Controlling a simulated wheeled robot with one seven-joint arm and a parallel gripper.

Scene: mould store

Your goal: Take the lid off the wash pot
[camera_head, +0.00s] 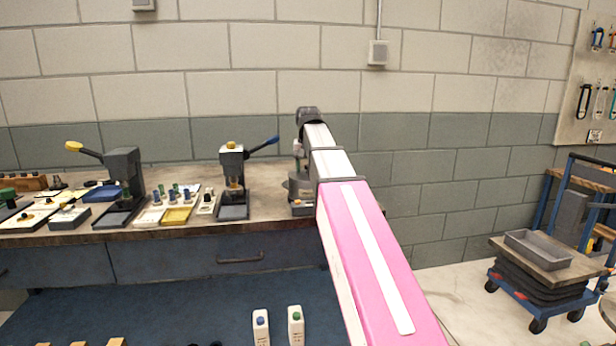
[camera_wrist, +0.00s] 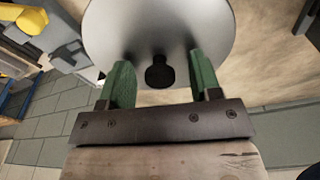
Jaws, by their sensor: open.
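The wash pot's lid (camera_wrist: 115,28) is a round grey metal disc with a black knob (camera_wrist: 159,76) in the wrist view. My gripper (camera_wrist: 160,66) has two green fingers. They are open, one on each side of the knob, with gaps between them and it. The lid shows behind the fingers; the pot's body is hidden beneath it in that view. In the head view, a grey metal pot-like thing (camera_head: 297,189) stands at the right end of the bench, partly hidden by my arm.
The wooden bench (camera_head: 170,227) carries a lever press (camera_head: 233,170) left of my arm and another press (camera_head: 123,172) farther left. Trays with small parts lie between them. A wheeled cart (camera_head: 541,262) with a grey tray stands on the floor at the right.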

